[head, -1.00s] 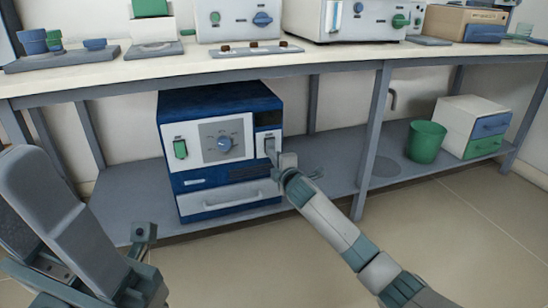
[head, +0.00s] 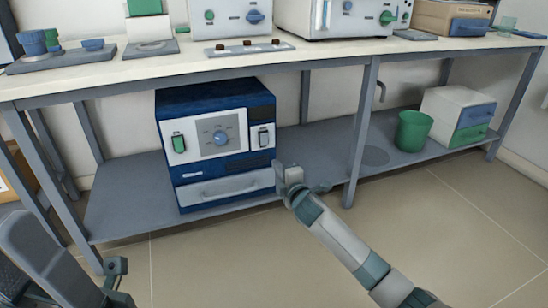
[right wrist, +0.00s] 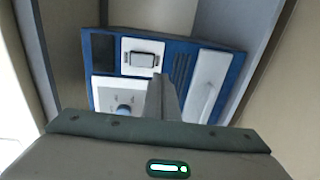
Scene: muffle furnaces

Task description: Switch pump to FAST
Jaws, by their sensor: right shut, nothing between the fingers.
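A blue pump unit (head: 218,105) with a white front stands on the lower shelf. Its front has a green switch (head: 179,143) at left, a grey panel with a blue dial (head: 220,138) in the middle and a grey rocker switch (head: 263,138) at right. In the right wrist view the rocker switch (right wrist: 141,59) and the dial (right wrist: 124,110) show. Setting labels are too small to read. My right gripper (head: 289,170) is shut and empty, in front of the unit's lower right edge, apart from the switch.
The bench top (head: 150,70) above carries several instruments. The lower shelf (head: 120,195) is bare left of the unit. A table leg (head: 362,130), a green bin (head: 412,131) and a drawer box (head: 450,105) stand to the right. Open floor lies in front.

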